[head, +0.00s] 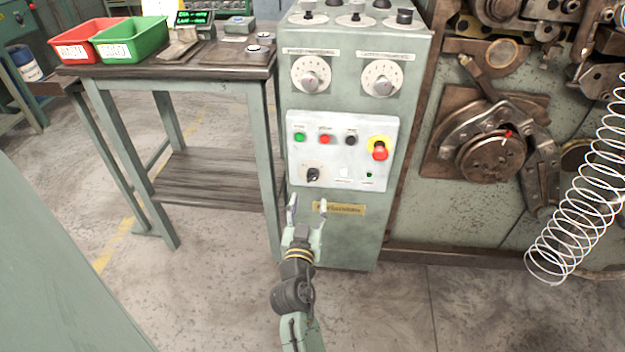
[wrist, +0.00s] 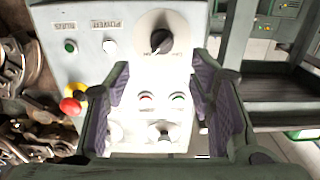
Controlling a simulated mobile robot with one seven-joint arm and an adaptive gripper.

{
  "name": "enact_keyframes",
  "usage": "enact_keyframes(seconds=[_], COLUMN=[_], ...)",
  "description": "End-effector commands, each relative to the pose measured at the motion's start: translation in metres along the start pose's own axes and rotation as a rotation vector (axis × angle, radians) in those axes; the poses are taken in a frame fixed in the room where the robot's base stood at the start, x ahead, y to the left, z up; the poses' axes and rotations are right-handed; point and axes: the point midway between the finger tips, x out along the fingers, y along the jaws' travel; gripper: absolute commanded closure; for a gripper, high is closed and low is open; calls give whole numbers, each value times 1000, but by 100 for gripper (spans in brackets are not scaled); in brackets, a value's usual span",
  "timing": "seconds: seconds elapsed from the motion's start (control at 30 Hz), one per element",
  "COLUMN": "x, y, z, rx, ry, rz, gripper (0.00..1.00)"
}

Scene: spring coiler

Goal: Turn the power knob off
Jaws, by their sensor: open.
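The black rotary knob (head: 313,174) sits at the lower left of the pale control panel (head: 345,125). It is taken to be the power knob; its label is too small to read. In the wrist view, which is turned upside down, the knob (wrist: 162,40) lies on its round pale plate, beyond the gap between my fingertips. My gripper (head: 307,207) is open and empty, its fingers pointing up just below the knob in the head view. No finger visibly touches the knob. Both fingers (wrist: 162,78) frame the panel in the wrist view.
A red emergency stop on yellow (head: 379,149) is at the panel's upper right. Green (head: 299,137), red (head: 325,139) and black (head: 350,140) buttons line the top. A workbench (head: 180,68) stands left, the coiler (head: 490,150) and a wire spring (head: 580,210) right.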

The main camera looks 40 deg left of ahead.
Motion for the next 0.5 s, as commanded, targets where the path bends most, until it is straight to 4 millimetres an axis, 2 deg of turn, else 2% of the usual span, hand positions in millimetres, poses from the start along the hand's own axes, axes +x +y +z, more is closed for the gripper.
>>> enact_keyframes(seconds=[0.3, 0.5], x=[59, 88], y=[-2, -2], z=[-6, -5], rx=[3, 3], ry=[3, 4], rz=[-3, -3], gripper=[50, 50])
